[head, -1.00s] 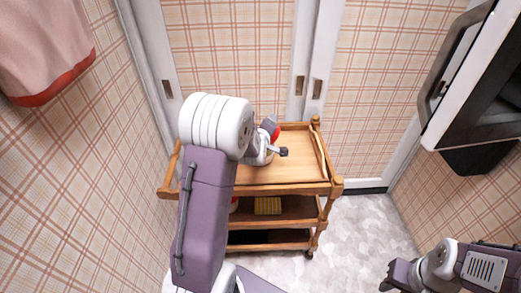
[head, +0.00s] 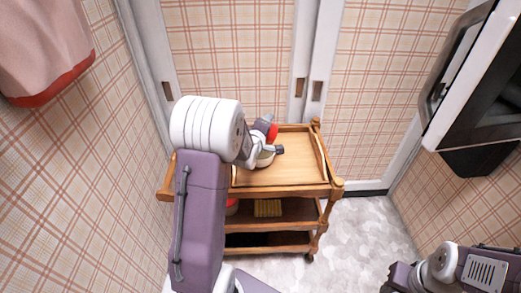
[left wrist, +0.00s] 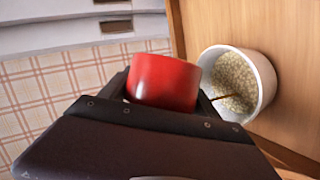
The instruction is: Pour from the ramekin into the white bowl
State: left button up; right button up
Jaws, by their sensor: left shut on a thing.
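My left gripper (left wrist: 160,110) is shut on a red ramekin (left wrist: 165,82), which is tilted in the left wrist view. The ramekin also shows as a red patch in the head view (head: 272,132), above the cart top. The white bowl (left wrist: 268,84) sits on the cart top and holds many pale beige grains. A thin brown streak lies across the bowl's opening beside the ramekin; I cannot tell what it is. The bowl is partly hidden by my gripper in the head view (head: 265,161). My right gripper (head: 396,279) is low at the right, its jaws unclear.
The wooden cart (head: 300,170) has raised rails and lower shelves. A yellow item (head: 267,208) and a partly hidden red item (head: 232,206) are on the shelf below. The cart top's right side is clear. A wall unit (head: 480,90) juts out at the upper right.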

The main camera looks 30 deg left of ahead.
pick_arm(q)
jog(key=shift+r+n+t+h, duration=0.3)
jog(key=shift+n+t, duration=0.2)
jog(key=shift+n, duration=0.4)
dwell(0.9)
jog(key=shift+s+a+n+h, duration=0.2)
jog(key=shift+n+h, duration=0.1)
jog(key=shift+n, duration=0.3)
dwell(0.6)
jog(key=shift+a+n+t+b, duration=0.1)
jog(key=shift+n+t+b, duration=0.2)
jog(key=shift+t+b, duration=0.15)
jog(key=shift+b, duration=0.3)
jog(key=shift+a+n+b, duration=0.1)
jog(key=shift+n+b, duration=0.2)
jog(key=shift+b, duration=0.15)
